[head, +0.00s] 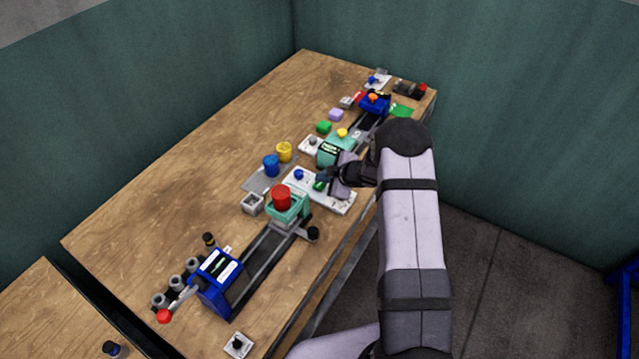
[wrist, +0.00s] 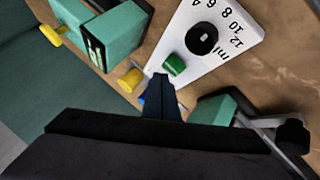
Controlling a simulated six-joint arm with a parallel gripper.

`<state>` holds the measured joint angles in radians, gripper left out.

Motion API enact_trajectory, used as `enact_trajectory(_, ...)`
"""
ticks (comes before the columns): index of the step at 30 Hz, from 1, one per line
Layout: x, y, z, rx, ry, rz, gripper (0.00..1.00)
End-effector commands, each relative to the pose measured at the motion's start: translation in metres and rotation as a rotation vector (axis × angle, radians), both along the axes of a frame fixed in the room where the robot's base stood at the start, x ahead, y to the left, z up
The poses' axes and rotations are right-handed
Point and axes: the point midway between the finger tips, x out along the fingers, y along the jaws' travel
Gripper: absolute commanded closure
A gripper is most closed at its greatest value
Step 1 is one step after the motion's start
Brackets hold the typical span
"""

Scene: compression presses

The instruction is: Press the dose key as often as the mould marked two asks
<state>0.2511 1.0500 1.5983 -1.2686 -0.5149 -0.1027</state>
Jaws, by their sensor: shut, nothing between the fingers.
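A white dosing panel (head: 335,202) lies near the table's front edge. In the wrist view the panel (wrist: 225,62) carries a black dial (wrist: 202,39) with printed ml numbers and a green key (wrist: 174,64). The head view shows the green key (head: 320,186) and a blue knob (head: 298,174) there. My gripper (head: 324,176) is over the panel. In the wrist view its shut, empty fingertips (wrist: 161,78) point at the green key, just short of it in the picture; I cannot tell whether they touch. No mould marking is readable.
A teal unit with a dark display (wrist: 96,50) stands beside the panel. Yellow (head: 284,149) and blue (head: 271,163) cups stand behind. The table's back left is clear.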

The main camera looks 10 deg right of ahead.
Motion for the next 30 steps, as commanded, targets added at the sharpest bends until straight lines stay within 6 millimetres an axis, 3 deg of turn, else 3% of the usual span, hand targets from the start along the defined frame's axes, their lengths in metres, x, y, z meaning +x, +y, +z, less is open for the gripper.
enact_trajectory(8, 0.0, 0.0, 0.004, 0.0, -0.001, -0.001, 1.0)
enact_trajectory(24, 0.0, 0.0, 0.047, 0.0, 0.0, 0.0, 1.0)
enact_trajectory(30, 0.0, 0.0, 0.051, 0.0, 0.0, 0.0, 1.0)
